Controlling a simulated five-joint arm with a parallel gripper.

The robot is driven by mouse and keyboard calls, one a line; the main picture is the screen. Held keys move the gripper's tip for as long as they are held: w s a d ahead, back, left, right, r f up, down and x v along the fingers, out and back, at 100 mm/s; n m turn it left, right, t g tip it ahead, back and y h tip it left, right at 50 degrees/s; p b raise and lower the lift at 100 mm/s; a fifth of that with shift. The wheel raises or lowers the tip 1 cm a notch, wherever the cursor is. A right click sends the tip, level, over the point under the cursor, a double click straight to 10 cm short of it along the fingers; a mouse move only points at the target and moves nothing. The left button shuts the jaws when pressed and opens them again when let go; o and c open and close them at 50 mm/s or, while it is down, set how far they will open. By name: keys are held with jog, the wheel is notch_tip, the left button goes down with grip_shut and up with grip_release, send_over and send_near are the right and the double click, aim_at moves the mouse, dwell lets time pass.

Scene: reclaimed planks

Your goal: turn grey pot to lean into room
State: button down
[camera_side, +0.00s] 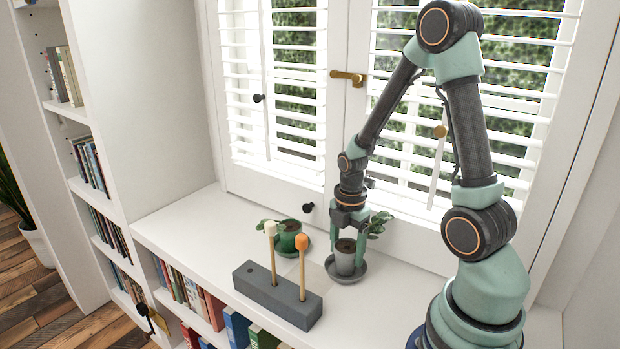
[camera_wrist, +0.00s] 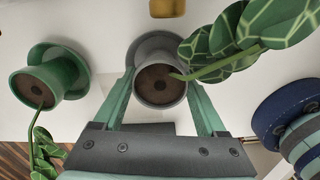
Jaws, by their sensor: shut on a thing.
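The grey pot (camera_side: 345,262) stands upright on a grey saucer (camera_side: 358,276) on the white sill. It also shows in the wrist view (camera_wrist: 160,92), with dark soil and one stem. Its green leaves (camera_side: 378,224) lean to the right in the side view, along the window side. They reach to the upper right in the wrist view (camera_wrist: 228,48). My gripper (camera_side: 346,246) comes down from above, with its green fingers on both sides of the pot, shut on it. The lower finger ends are partly hidden.
A green pot (camera_side: 288,236) on a green saucer stands close to the left. A dark grey block (camera_side: 270,298) holding two sticks, white-tipped and orange-tipped, stands in front. Window blinds (camera_side: 285,90) rise behind; bookshelves are left and below.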

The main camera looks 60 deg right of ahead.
grip_release()
notch_tip(320, 180, up, 11)
jog(key=a+r+m+t, duration=0.5)
jog(key=a+r+m, duration=0.5)
jog(key=m, duration=0.6)
jog(key=a, duration=0.2)
jog(key=shift+a+t, duration=0.3)
jog(key=shift+a, duration=0.1)
